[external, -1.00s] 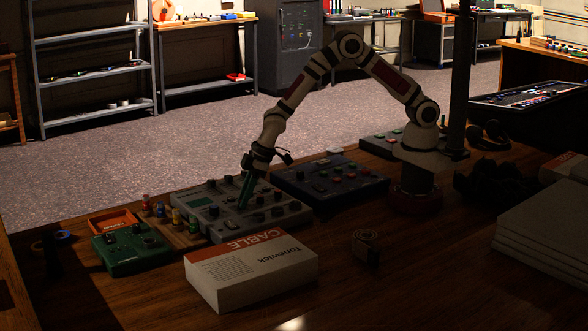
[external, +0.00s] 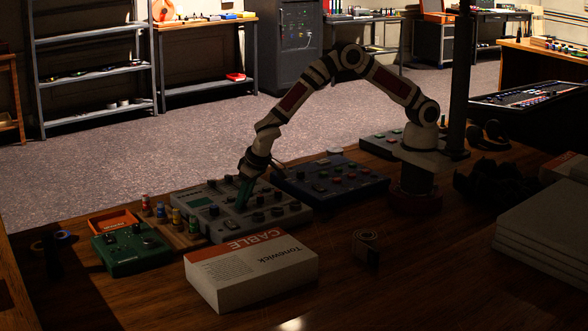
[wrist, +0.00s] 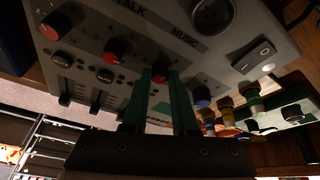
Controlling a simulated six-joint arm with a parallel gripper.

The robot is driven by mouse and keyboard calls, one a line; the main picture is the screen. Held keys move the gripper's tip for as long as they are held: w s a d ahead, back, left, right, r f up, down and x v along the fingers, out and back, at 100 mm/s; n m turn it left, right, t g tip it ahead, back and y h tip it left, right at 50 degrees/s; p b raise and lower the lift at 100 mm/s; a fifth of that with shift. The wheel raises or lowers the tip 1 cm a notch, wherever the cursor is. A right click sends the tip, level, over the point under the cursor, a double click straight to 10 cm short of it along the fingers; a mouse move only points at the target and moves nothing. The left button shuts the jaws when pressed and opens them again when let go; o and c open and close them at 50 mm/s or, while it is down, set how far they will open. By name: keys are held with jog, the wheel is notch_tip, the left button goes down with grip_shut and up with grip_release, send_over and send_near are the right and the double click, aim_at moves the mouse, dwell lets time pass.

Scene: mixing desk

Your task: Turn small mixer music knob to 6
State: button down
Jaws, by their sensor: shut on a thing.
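The small grey mixer (external: 291,208) lies on the wooden desk, left of my arm's base. In the wrist view its panel (wrist: 215,60) carries the printed words TALK and MUSIC and several red-capped knobs. My gripper (wrist: 165,80) points down at the panel, with its two green fingers around the red-capped music knob (wrist: 160,72) near the MUSIC label. The fingers are shut on this knob. In the external view my gripper (external: 242,205) reaches the middle of the mixer. The knob's pointer and the scale numbers around it cannot be made out.
A red-capped talk knob (wrist: 115,50) sits close beside the fingers. A blue control box (external: 335,180) stands right of the mixer, and a green box (external: 130,250) to the left. Coloured plugs (external: 177,217) stand beside the mixer.

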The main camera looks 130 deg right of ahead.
jog(key=shift+m+g, duration=0.4)
jog(key=shift+m, duration=0.8)
jog(key=c, duration=0.7)
grip_release()
jog(key=shift+w, duration=0.1)
jog(key=v, duration=1.5)
jog(key=shift+a+r, duration=0.3)
jog(key=shift+w, duration=0.1)
